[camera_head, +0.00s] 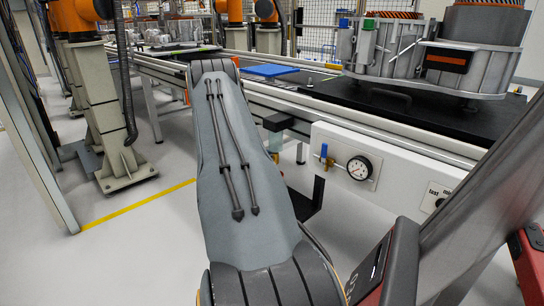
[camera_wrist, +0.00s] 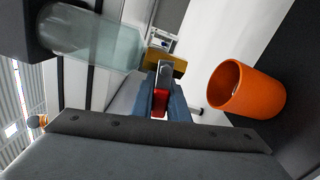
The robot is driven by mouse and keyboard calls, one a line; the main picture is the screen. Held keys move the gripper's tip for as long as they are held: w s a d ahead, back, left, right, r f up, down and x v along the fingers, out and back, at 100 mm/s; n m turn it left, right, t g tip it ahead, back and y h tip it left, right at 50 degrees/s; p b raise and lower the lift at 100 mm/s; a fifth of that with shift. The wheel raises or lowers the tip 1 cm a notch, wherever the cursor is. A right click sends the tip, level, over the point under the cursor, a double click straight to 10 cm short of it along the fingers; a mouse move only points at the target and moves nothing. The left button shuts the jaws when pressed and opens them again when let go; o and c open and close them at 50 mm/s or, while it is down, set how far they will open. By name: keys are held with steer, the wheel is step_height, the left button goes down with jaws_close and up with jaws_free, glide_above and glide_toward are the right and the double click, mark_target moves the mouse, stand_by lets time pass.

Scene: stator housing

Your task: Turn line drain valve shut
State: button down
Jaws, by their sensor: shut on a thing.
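In the wrist view my gripper (camera_wrist: 164,102) is shut on a red handle (camera_wrist: 160,104), of which only a small part shows between the blue-grey fingers. A brass-coloured body (camera_wrist: 165,62) sits just past the fingertips, and looks like the body of the drain valve. In the head view my arm hides the gripper and the red handle.
A clear bowl (camera_wrist: 95,40) hangs close on the left of the wrist view, and an orange cup (camera_wrist: 245,90) stands on the right. In the head view, a panel (camera_head: 400,172) carries a gauge (camera_head: 360,168) and a blue-handled valve (camera_head: 325,156).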

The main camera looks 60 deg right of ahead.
steer(key=shift+r+m+p, duration=0.3)
steer(key=shift+r+m, duration=0.05)
steer(key=shift+m, duration=0.85)
steer(key=c, duration=1.7)
jaws_free()
